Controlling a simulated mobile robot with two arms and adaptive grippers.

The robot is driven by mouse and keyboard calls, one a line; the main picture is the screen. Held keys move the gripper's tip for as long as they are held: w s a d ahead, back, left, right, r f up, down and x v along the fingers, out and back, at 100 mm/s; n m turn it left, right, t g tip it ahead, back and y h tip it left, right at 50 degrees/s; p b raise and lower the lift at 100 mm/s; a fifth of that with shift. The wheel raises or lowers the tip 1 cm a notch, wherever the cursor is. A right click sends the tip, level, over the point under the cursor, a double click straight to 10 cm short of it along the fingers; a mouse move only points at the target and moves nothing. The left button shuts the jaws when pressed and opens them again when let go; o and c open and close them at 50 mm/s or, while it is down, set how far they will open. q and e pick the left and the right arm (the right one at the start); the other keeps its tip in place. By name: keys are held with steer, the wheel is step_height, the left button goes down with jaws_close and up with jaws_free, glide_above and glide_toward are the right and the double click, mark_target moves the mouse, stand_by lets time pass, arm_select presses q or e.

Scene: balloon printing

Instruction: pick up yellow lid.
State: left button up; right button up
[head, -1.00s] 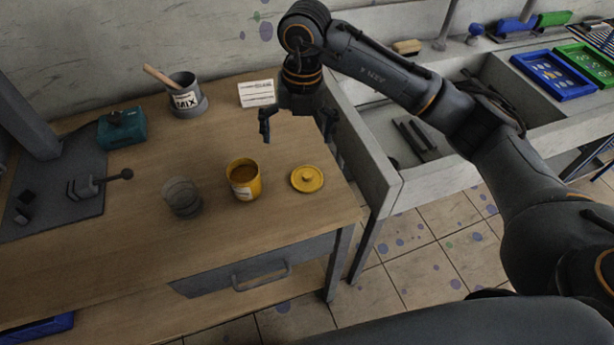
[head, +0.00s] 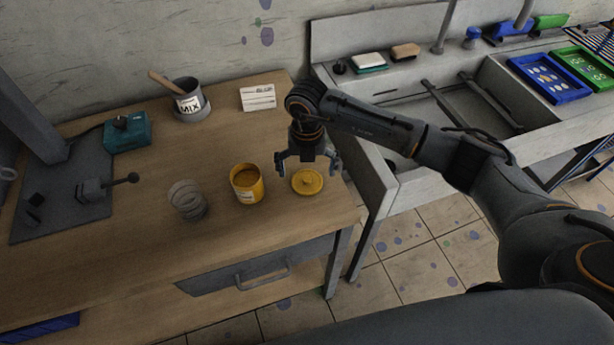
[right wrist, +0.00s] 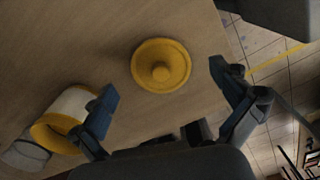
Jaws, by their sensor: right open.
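The yellow lid (head: 307,181) is round with a small knob on top. It lies flat on the wooden table near its right front corner, and it shows in the right wrist view (right wrist: 161,66) ahead of the fingers. My right gripper (head: 307,172) is open and empty above and just behind the lid, with its fingers spread to either side. In the right wrist view the two fingertips (right wrist: 163,82) are wide apart and the knob lies roughly between them. The yellow jar (head: 247,184) stands open just left of the lid. My left gripper is not in view.
A grey MIX pot (head: 190,101), a white card (head: 258,98) and a teal box (head: 127,132) are farther back. The sink (head: 400,180) adjoins the table's right side. The table's middle is mostly clear.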

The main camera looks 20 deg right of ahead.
steer(key=shift+f, duration=0.8)
steer(key=c, duration=1)
steer(key=shift+s, duration=0.15)
steer(key=shift+c, duration=1.3)
